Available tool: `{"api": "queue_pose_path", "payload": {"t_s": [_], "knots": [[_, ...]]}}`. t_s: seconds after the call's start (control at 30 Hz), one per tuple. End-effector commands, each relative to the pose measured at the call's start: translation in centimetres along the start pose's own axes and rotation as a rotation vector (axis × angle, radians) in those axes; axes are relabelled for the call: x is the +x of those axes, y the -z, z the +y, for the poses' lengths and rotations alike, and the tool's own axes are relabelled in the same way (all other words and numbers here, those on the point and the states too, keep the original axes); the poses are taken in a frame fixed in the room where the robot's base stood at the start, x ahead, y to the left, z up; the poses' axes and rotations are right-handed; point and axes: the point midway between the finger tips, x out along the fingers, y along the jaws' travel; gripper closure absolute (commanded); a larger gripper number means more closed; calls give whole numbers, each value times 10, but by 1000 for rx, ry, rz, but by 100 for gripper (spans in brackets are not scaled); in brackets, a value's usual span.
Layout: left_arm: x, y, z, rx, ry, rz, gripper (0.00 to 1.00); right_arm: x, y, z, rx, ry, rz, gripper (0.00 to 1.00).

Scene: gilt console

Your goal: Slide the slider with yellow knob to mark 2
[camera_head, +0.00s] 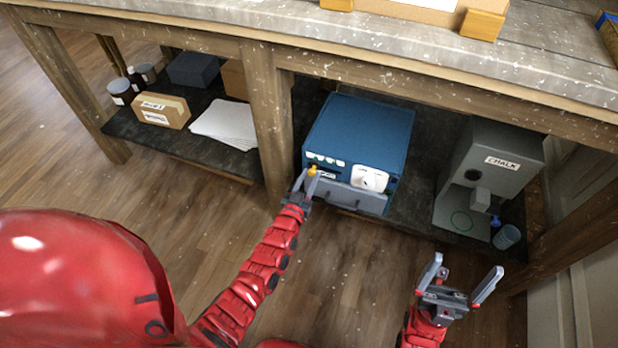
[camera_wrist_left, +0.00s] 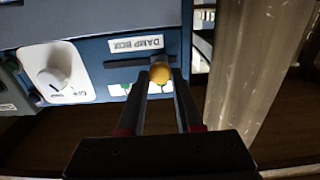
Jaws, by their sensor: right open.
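The blue damp box (camera_head: 358,128) stands on the low shelf. Its yellow knob (camera_head: 312,171) is near the left end of the front face in the head view. In the wrist view the knob (camera_wrist_left: 159,72) sits by a dark slot (camera_wrist_left: 124,64), near the DAMP BOX label (camera_wrist_left: 136,44), which appears upside down. Small white marks with green (camera_wrist_left: 120,90) lie along the slider; their numbers are unreadable. My left gripper (camera_head: 309,180) has one finger on each side of the knob; whether they press on it is unclear. My right gripper (camera_head: 467,268) is open and empty, below right of the box.
A white dial (camera_head: 369,179) and a grey drawer front with a handle (camera_head: 345,200) are on the box's face. A wooden post (camera_head: 268,120) stands close left. A grey CHALK machine (camera_head: 490,165) stands right. The tabletop (camera_head: 400,50) overhangs above.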

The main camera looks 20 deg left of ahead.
Motion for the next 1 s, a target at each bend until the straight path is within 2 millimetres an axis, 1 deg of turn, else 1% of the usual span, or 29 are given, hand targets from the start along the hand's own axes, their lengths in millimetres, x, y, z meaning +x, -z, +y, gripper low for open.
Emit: {"api": "queue_pose_path", "payload": {"t_s": [0.03,0.13,1.0], "knots": [[0,0,0,0,0,0,82,0,0,0,0,0,0,0],[0,0,0,0,0,0,100,0,0,0,0,0,0,0],[0,-1,0,0,1,-1,100,0,0,0,0,0,0,0]]}}
